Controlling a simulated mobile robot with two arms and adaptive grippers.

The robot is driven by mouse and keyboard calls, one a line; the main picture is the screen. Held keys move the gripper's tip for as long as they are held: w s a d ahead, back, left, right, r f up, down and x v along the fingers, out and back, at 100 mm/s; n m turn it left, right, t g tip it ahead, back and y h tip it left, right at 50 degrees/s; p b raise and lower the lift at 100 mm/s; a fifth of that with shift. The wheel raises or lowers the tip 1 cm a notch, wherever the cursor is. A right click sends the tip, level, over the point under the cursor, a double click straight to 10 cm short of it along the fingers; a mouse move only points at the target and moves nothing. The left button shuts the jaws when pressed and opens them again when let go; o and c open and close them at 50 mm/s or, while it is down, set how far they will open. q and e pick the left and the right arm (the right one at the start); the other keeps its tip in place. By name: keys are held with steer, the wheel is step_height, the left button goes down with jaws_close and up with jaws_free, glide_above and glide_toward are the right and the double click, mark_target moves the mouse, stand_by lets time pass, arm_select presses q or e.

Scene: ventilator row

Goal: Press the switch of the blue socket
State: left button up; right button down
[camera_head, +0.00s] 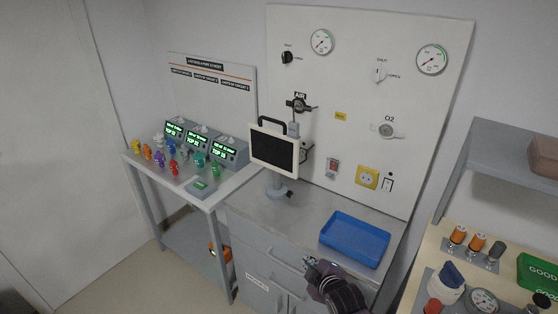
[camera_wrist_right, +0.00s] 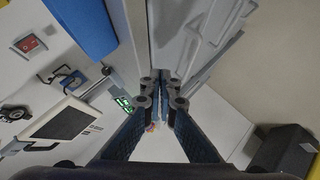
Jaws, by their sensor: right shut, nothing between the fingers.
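A black-framed switch plate (camera_head: 306,152) on the wall panel is partly covered by the monitor (camera_head: 274,149), and what lies behind the monitor is hidden. A yellow socket (camera_head: 367,178) is at the panel's lower right, with a black-framed white switch (camera_head: 387,184) just right of it. My right gripper (camera_head: 311,264) is low in front of the cabinet, in front of the blue tray and apart from the panel. In the right wrist view its fingers (camera_wrist_right: 163,88) are together and empty. My left gripper is not in view.
The blue tray (camera_head: 355,240) stands on the counter between my right gripper and the panel. A red rocker switch (camera_head: 333,167) is left of the yellow socket; it also shows in the wrist view (camera_wrist_right: 29,44). A side table (camera_head: 205,202) with coloured pieces stands left.

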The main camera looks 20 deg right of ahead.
steer(key=w+d+r+n+t+h, duration=0.2)
steer(key=w+d+r+n+t, duration=0.3)
steer(key=w+r, duration=0.7)
steer(key=shift+w+d+r, duration=0.25)
steer(key=shift+d+r, duration=0.4)
steer(key=shift+d, duration=0.25)
steer(key=shift+w, duration=0.1)
